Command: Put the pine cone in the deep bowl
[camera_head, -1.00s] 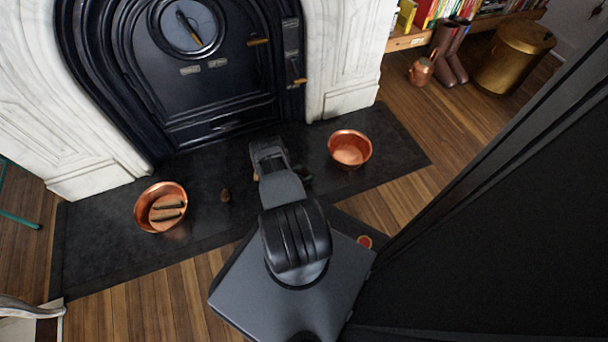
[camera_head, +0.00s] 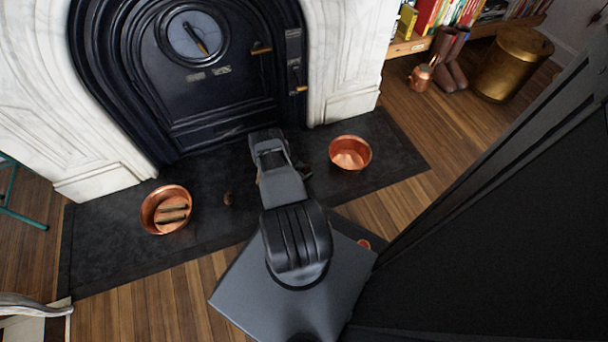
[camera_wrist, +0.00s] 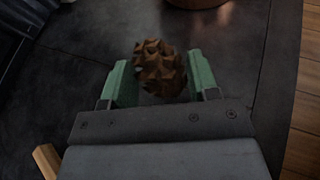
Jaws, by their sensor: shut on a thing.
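My gripper (camera_wrist: 158,80) has green fingers on both sides of a brown, scaly pine cone (camera_wrist: 160,66) and is shut on it. In the head view my gripper end (camera_head: 268,145) is over the dark hearth, between two copper bowls, and my arm hides the held cone. The right copper bowl (camera_head: 350,153) is empty and looks deep. Part of a copper bowl also shows at the top of the wrist view (camera_wrist: 197,3), beyond the cone and apart from it. The left copper bowl (camera_head: 150,214) holds pieces of wood.
A small brown object (camera_head: 228,198) lies on the dark hearth slab (camera_head: 105,245) between the left bowl and my arm. The fireplace's black metal front (camera_head: 222,105) and white marble surround (camera_head: 345,60) stand behind.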

